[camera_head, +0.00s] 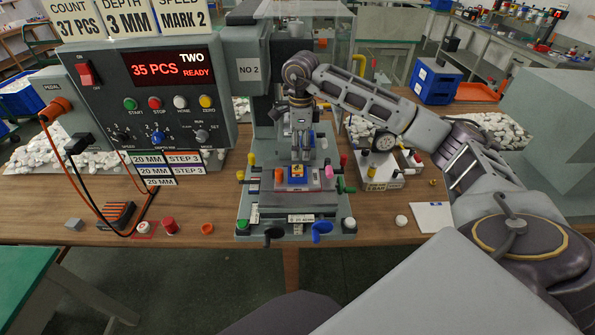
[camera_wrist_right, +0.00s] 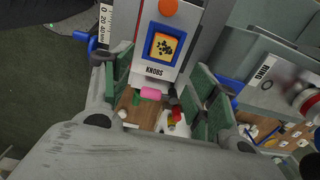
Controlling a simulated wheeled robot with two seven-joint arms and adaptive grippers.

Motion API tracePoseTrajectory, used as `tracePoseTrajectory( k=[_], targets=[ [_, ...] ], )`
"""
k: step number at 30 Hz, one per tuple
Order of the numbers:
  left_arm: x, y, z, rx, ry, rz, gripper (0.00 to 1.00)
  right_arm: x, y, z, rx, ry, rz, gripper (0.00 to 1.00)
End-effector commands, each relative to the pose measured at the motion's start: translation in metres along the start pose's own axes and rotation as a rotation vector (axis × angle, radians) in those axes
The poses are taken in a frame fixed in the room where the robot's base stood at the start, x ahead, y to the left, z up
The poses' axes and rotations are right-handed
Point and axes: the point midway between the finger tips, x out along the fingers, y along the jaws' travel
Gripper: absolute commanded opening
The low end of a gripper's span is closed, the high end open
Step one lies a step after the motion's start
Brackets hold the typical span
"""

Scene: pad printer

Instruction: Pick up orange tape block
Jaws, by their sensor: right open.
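My right gripper (camera_head: 301,152) reaches in over the machine's work table, pointing down. In the right wrist view its two green-padded fingers (camera_wrist_right: 163,98) are apart, with nothing held between them. Near the fingertips in the head view is a small blue and yellow square (camera_head: 297,169) on the fixture. The wrist view shows this square (camera_wrist_right: 164,46) above a "KNOBS" label, with a round orange piece (camera_wrist_right: 168,8) beside it. An orange and dark ribbed block (camera_head: 116,214) lies on the table at left. I cannot tell which orange item is the tape block.
The control box (camera_head: 155,90) reads 35 PCS READY. A red button (camera_head: 170,226) and an orange ring (camera_head: 207,229) lie near the table's front edge. A blue bin (camera_head: 436,80) is farther back.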

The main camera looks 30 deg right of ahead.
Motion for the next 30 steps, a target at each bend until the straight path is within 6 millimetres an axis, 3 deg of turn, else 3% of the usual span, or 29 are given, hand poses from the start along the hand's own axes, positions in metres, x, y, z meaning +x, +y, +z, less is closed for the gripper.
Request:
tracePoseTrajectory(
  k=[9,23,30],
  targets=[
    [-0.003,0.011,-0.001,-0.003,0.0,0.012,0.0,0.031,0.0,0.0,-0.001,0.001,0.001,0.59],
    [-0.004,0.007,0.001,0.0,-0.002,0.008,0.0,0.035,0.0,0.0,0.0,0.001,0.0,0.59],
    [-0.011,0.0,0.002,0.002,-0.004,0.001,0.0,0.053,-0.002,0.001,-0.001,0.003,0.003,0.59]
  ],
)
